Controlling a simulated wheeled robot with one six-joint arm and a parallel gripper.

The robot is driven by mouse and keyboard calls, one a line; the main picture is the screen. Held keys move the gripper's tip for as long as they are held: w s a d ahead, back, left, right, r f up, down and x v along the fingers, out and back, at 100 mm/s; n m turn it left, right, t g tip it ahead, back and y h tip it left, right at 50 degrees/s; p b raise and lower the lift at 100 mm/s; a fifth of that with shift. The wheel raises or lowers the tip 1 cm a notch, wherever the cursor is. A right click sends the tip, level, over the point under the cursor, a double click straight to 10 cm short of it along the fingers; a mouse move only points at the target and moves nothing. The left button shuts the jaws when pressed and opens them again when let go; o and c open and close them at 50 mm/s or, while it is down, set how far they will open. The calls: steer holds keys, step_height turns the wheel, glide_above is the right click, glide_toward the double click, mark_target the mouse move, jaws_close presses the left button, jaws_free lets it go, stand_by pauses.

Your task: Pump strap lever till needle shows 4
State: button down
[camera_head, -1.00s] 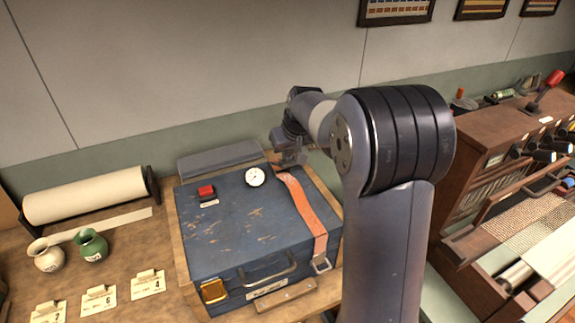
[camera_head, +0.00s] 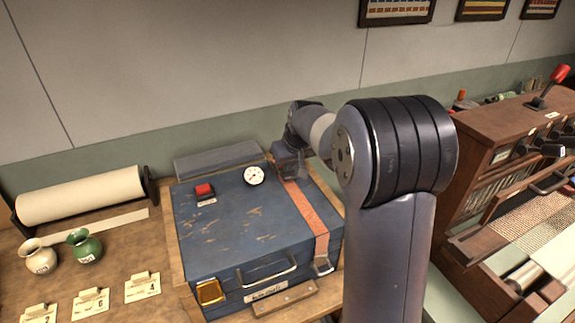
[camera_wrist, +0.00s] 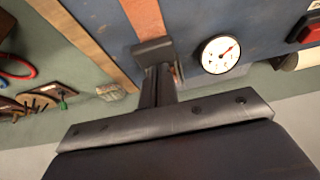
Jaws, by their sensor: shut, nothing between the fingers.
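A blue case (camera_head: 235,235) lies on the counter with an orange strap (camera_head: 310,212) over its right side. A metal buckle (camera_head: 323,266) sits at the strap's front end. A round white gauge (camera_head: 254,176) is on the lid left of the strap; it also shows in the wrist view (camera_wrist: 220,54). Its needle points up and right in the wrist view; the numbers are too small to read. My gripper (camera_head: 289,168) is shut at the strap's rear end, and in the wrist view (camera_wrist: 153,55) its tip covers that end. I cannot make out the strap lever or tell whether I touch it.
A red button (camera_head: 204,190) is on the lid, left of the gauge. A grey box (camera_head: 220,158) stands behind the case. Two vases, number cards and a paper roll (camera_head: 80,193) are at left. A wooden loom (camera_head: 500,150) stands at right.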

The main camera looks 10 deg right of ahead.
step_height(320, 180, up, 9)
steer(key=p, duration=0.6)
stand_by(0.6)
stand_by(0.3)
